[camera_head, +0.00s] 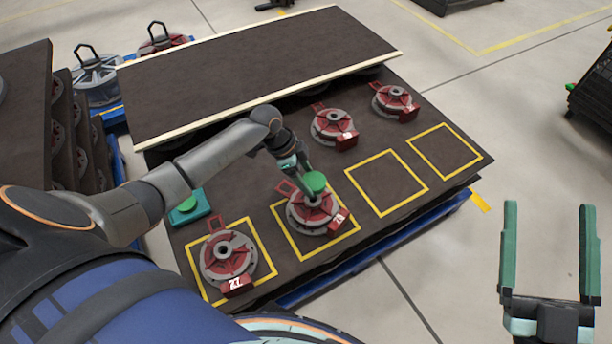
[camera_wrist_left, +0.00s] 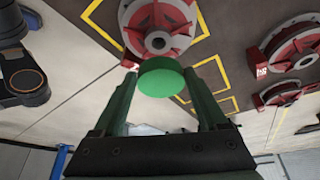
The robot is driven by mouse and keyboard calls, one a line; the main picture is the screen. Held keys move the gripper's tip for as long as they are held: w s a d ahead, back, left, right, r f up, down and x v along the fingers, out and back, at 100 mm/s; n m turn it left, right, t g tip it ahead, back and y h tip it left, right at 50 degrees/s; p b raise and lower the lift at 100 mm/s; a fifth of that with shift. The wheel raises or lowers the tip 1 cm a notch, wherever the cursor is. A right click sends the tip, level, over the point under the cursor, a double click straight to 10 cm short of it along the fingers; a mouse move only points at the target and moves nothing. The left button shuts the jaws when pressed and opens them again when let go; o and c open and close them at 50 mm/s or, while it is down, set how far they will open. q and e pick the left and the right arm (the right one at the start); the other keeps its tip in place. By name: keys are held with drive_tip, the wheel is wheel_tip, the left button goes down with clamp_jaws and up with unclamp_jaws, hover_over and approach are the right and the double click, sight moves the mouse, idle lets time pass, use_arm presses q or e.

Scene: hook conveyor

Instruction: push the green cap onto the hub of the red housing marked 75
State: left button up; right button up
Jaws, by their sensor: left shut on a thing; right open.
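My left gripper (camera_head: 306,174) is shut on the green cap (camera_head: 316,182). It holds the cap close above the hub of a red housing (camera_head: 298,215) in the second yellow square from the left. The tag of this housing is small and I cannot read it surely. In the left wrist view the cap (camera_wrist_left: 160,78) sits between the fingers, with the housing's hub (camera_wrist_left: 158,42) showing beyond it, so the cap is not around the hub. Whether they touch, I cannot tell. My right gripper (camera_head: 548,215) is open and empty at the right, over the floor.
A red housing tagged 27 (camera_head: 228,256) lies in the left square. Two more red housings (camera_head: 333,125) (camera_head: 394,102) stand at the table's back. A teal block with a green top (camera_head: 188,207) stands left. The two right squares are empty. A raised dark board (camera_head: 260,70) lies behind.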

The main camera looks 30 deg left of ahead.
sight(310, 199)
use_arm(q)
drive_tip(key=shift+f, duration=0.15)
drive_tip(key=shift+f+b, duration=0.45)
drive_tip(key=shift+b, duration=0.15)
drive_tip(key=shift+f+b, duration=0.75)
drive_tip(key=shift+b, duration=0.05)
use_arm(e)
drive_tip(key=shift+s+a+r+n+y, duration=0.5)
drive_tip(key=shift+s+r+n+y, duration=2)
drive_tip(key=shift+y, duration=0.7)
use_arm(q)
wheel_tip(310, 199, down, 4)
drive_tip(key=b, duration=0.5)
drive_tip(key=shift+f, duration=0.55)
use_arm(e)
drive_tip(key=shift+m+t, duration=0.3)
drive_tip(key=shift+m, duration=0.4)
drive_tip(key=f, duration=0.4)
drive_tip(key=shift+a+f, duration=0.2)
drive_tip(key=shift+f, duration=0.05)
